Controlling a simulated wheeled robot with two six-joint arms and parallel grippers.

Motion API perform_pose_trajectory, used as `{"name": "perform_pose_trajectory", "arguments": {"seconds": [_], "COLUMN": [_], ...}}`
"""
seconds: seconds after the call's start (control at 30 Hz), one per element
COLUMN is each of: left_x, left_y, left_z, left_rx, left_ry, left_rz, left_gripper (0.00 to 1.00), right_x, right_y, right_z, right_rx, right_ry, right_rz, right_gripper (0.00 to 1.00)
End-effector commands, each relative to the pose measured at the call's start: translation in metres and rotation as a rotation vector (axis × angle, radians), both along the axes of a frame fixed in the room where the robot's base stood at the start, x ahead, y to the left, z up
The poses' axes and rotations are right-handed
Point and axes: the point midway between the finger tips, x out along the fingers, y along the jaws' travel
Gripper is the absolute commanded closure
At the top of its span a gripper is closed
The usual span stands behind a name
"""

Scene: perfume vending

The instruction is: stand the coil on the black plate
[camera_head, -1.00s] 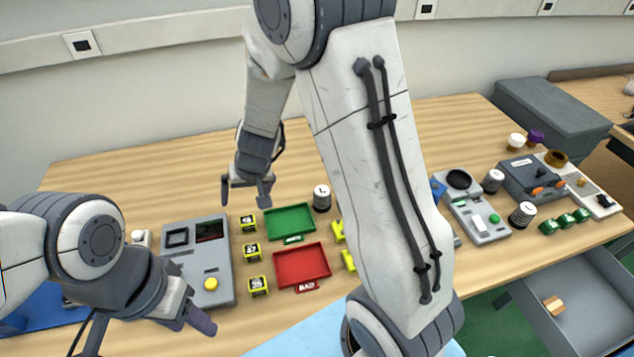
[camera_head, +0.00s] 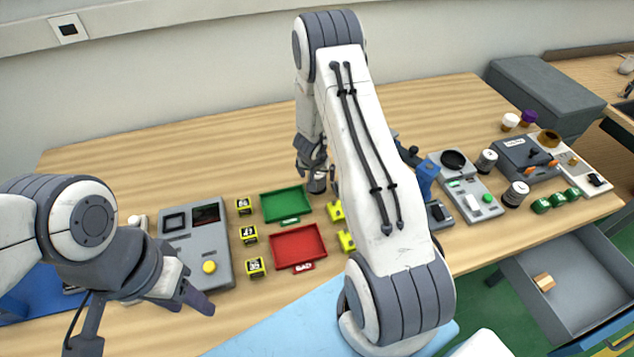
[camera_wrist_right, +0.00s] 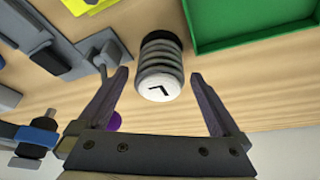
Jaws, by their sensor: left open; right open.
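A grey ribbed coil with a white, letter-marked top (camera_wrist_right: 160,82) stands on the table between the fingers of my right gripper (camera_wrist_right: 159,78) in the right wrist view. The fingers are open, one on either side, with gaps showing. In the head view the same coil (camera_head: 317,184) is partly hidden under my right gripper (camera_head: 313,168), just right of the green tray. A round black plate (camera_head: 454,160) sits on a grey device to the right, with nothing on it. Two similar coils (camera_head: 486,161) (camera_head: 516,194) stand near that device. My left gripper (camera_head: 140,326) is open and empty at the lower left.
A green tray (camera_head: 286,218) and a red tray (camera_head: 322,260) lie mid-table, with yellow numbered blocks (camera_head: 249,235) beside them. A grey console (camera_head: 222,272) is at left. My right arm crosses the middle, hiding part of the table.

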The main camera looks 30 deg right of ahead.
Motion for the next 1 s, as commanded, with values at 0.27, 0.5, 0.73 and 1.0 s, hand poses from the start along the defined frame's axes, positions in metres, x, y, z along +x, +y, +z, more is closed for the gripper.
{"name": "perform_pose_trajectory", "arguments": {"seconds": [0.27,0.5,0.73,1.0], "left_x": [0.0,0.0,0.0,0.0], "left_y": [0.0,0.0,0.0,0.0], "left_z": [-0.003,-0.003,-0.003,-0.002], "left_rx": [0.0,0.0,0.0,0.0], "left_ry": [0.0,0.0,0.0,0.0], "left_rz": [-0.001,-0.001,-0.001,0.0], "left_gripper": [0.5,0.5,0.5,0.5], "right_x": [0.008,0.008,0.008,0.009], "right_y": [-0.008,-0.008,-0.008,-0.008], "right_z": [-0.031,-0.031,-0.031,-0.029], "right_rx": [0.0,0.0,0.0,0.0], "right_ry": [0.0,0.0,0.0,-0.001], "right_rz": [0.0,0.0,0.0,0.0], "right_gripper": [0.0,0.04,0.9,0.99]}}
